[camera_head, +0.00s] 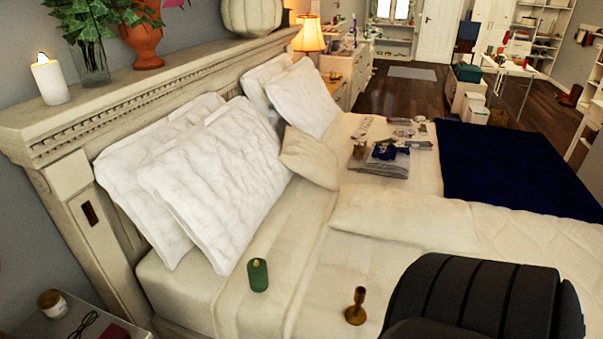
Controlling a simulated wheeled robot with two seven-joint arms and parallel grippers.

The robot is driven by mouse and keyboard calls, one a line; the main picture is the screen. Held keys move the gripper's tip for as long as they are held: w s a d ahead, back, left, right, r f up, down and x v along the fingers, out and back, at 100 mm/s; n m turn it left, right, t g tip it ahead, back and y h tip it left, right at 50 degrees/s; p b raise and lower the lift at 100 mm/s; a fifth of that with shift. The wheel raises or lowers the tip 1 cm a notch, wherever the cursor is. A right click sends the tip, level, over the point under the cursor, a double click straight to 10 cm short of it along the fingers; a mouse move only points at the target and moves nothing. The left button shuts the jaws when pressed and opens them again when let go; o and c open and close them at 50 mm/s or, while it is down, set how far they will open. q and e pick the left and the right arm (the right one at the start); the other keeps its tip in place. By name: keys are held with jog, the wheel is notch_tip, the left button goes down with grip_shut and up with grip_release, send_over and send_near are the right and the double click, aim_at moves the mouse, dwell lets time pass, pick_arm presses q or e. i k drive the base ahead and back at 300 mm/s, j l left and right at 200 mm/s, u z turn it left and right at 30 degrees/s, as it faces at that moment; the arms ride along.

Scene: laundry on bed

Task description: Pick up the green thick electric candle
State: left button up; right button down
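The green thick electric candle (258,275) stands on the cream bedding near the left front part of the bed. It is a short dark green cylinder with a pale flame-shaped tip, and nothing covers it. Neither of my grippers shows in the head view. A black rounded body, which may be part of me, fills the bottom right; I cannot tell whether a gripper is behind it.
A brass candlestick (356,306) stands on the bed right of the candle. White pillows (215,180) lean on the headboard behind. A white candle (50,79) stands on the headboard ledge. A nightstand (50,325) with small items is at lower left. Folded clothes (380,160) lie farther back.

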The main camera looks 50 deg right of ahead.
aim_at(258, 279)
jog(key=z, duration=1.2)
